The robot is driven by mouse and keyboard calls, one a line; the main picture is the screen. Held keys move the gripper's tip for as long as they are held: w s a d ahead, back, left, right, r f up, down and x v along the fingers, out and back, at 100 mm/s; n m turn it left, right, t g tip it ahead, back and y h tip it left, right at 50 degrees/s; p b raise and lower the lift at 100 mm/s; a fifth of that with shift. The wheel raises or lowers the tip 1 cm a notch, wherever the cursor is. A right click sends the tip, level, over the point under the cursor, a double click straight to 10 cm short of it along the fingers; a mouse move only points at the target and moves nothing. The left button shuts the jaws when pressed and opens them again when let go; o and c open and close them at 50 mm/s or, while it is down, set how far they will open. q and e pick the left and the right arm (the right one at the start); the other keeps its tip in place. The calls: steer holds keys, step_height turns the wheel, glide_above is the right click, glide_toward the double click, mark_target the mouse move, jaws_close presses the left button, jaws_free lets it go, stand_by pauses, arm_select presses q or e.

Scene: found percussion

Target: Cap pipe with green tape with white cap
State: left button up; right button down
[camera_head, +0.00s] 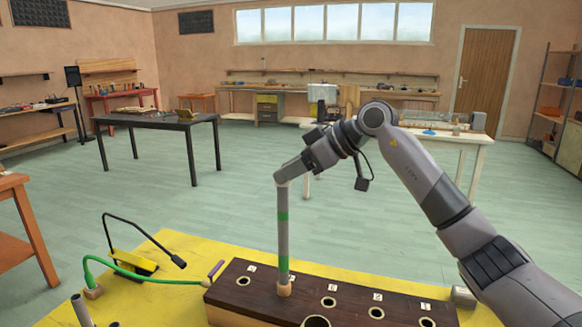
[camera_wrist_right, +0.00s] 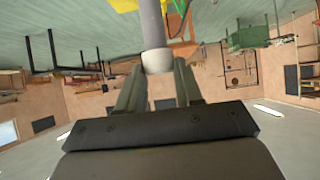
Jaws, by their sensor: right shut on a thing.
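The grey pipe with a green tape band (camera_head: 283,240) stands upright in the dark wooden block (camera_head: 350,290), in the second hole from the left of the numbered row. A pale collar is around its foot. My right gripper (camera_head: 285,172) is at the pipe's top end. In the right wrist view, its two fingers (camera_wrist_right: 157,82) are shut on a short whitish cap (camera_wrist_right: 157,61), which is in line with the end of the grey pipe (camera_wrist_right: 152,25) and appears to touch it. How far the cap sits over the pipe cannot be told. My left gripper is out of view.
The block lies on a yellow table (camera_head: 180,290) with other open holes. A green hose (camera_head: 140,272), a black gooseneck lamp (camera_head: 145,240) and a short grey tube (camera_head: 82,310) are at left. A metal cylinder (camera_head: 462,297) stands by the block's right end.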

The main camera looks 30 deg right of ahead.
steer(key=shift+f, duration=0.85)
steer(key=c, duration=0.7)
jaws_free()
steer(key=shift+o, duration=0.2)
steer(key=shift+r, duration=0.1)
steer(key=b+v, duration=0.1)
steer(key=v, duration=0.6)
